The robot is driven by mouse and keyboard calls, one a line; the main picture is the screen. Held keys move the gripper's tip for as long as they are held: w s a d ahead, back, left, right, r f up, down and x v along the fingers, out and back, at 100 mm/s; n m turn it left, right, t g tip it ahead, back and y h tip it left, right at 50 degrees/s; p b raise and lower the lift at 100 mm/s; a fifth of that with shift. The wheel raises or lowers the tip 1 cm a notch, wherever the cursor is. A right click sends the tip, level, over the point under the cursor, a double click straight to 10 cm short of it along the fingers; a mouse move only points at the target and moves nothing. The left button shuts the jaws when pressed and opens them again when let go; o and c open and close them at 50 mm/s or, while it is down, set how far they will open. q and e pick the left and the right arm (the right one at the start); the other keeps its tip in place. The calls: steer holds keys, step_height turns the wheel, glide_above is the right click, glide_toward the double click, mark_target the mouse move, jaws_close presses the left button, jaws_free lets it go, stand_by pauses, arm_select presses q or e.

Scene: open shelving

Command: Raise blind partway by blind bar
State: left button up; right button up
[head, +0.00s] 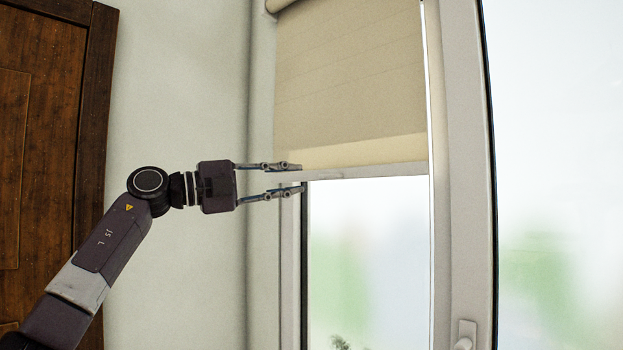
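A beige roller blind (350,85) hangs from a roll at the top of the window and covers its upper part. Its pale blind bar (365,172) runs level along the bottom edge. My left gripper (301,178) comes in from the left at the bar's left end. Its fingers are apart, one above and one below the bar's left end. I see a gap between the fingers and the bar, and cannot tell if either touches it. My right gripper is not in view.
The white window frame (463,160) stands right of the blind, with a handle (466,335) low on it. A second bright pane (560,150) is at the far right. A brown wooden door (42,150) is at the left, beside a bare pale wall (180,90).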

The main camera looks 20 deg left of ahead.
arm_select(q)
steer(key=shift+v, duration=2.3)
